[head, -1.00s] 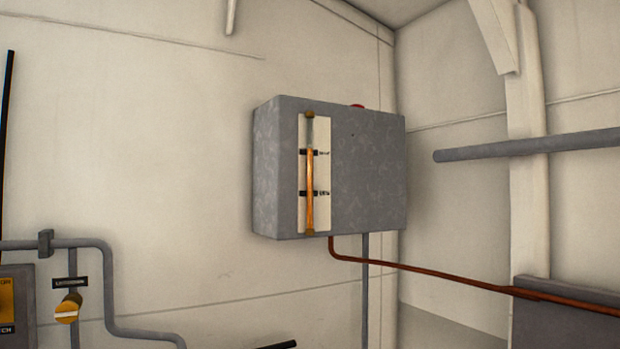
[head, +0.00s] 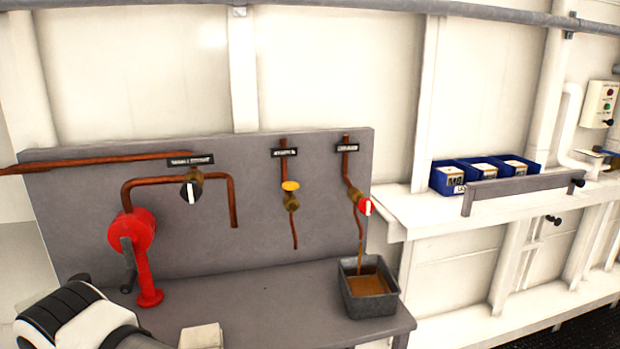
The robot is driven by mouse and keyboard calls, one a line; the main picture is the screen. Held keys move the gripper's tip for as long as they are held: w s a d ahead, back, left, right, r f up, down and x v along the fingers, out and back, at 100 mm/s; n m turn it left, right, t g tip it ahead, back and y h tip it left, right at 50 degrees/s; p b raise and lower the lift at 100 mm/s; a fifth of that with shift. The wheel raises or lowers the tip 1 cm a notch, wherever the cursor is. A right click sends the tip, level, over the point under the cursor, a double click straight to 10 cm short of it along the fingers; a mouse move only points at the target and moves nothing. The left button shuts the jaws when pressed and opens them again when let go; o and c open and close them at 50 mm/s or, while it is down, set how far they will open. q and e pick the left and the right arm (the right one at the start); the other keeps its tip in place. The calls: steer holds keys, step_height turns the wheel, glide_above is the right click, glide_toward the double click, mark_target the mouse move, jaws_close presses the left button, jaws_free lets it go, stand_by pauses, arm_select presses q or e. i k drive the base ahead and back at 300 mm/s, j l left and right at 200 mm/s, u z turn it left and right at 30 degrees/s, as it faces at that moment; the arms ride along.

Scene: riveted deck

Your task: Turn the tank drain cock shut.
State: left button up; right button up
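Three cocks sit on copper pipes on a grey panel (head: 100,230), each under a small black label too blurred to read surely. The right cock (head: 365,207) has a red knob with a white bar. Brown liquid (head: 361,250) runs from the pipe below it into a grey bin (head: 368,306) holding more of it. The middle cock (head: 290,188) has a yellow handle. The left cock (head: 191,191) has a black knob with an upright white bar. Part of my arm shows at the bottom left, apart from the cocks. Neither gripper's fingers show.
A red hand pump (head: 138,232) with a dark crank stands left on the grey bench (head: 270,300). Blue bins (head: 483,174) sit on a white shelf (head: 430,217) at right, behind a grey rail (head: 515,187). The bench between pump and bin looks clear.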

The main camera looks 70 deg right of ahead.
mark_target(366, 207)
steer(key=z, duration=2.6)
